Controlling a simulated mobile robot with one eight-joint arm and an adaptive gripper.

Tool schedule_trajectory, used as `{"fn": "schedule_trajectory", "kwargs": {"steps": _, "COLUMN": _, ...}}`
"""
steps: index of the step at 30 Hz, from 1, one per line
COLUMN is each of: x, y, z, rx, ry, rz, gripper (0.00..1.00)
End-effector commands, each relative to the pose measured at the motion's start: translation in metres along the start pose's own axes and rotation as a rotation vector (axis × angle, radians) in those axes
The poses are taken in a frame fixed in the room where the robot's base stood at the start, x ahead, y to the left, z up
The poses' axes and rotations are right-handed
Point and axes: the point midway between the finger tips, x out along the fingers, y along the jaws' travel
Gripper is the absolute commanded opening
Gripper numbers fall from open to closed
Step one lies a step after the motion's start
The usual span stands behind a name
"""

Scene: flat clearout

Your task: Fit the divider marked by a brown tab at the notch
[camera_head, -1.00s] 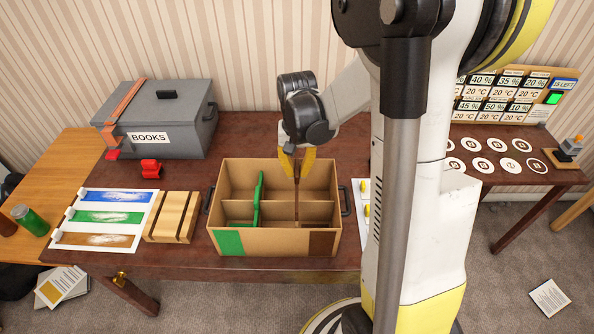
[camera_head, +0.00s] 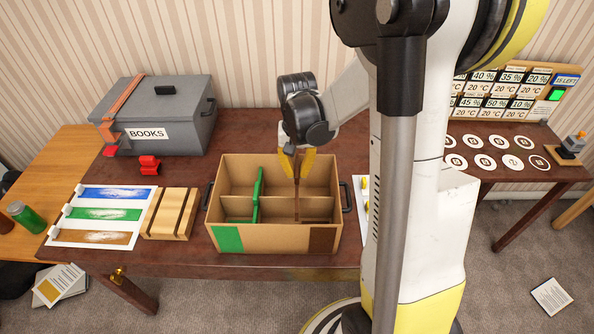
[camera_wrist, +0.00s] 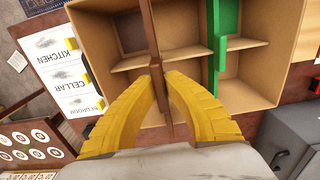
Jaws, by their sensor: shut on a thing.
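A cardboard box (camera_head: 232,171) stands on the table, with a green patch and a brown patch on its front. A green divider (camera_head: 258,192) stands in its left part; it also shows in the wrist view (camera_wrist: 218,60). My gripper (camera_head: 302,156) is over the right part of the box, its yellow fingers shut on the brown divider (camera_head: 297,200). In the wrist view the brown divider (camera_wrist: 154,50) runs between the fingers (camera_wrist: 163,82) and across the box's inner wall. The divider is upright inside the box. Its lower edge and the notch are hidden.
A wooden slotted rack (camera_head: 172,213) and a sheet with blue, green and brown bands (camera_head: 103,216) lie left of the box. A grey BOOKS box (camera_head: 175,112) and a small red object (camera_head: 149,165) are behind them. Label cards (camera_wrist: 70,78) lie beside the box.

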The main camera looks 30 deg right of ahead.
Motion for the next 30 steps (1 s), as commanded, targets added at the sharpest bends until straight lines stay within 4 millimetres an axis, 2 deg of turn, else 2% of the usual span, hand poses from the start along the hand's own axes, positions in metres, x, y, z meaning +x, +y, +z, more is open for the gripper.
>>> {"fn": "schedule_trajectory", "kwargs": {"steps": 30, "x": 0.026, "y": 0.0, "z": 0.0, "rx": 0.0, "ry": 0.0, "rz": 0.0, "gripper": 0.0}}
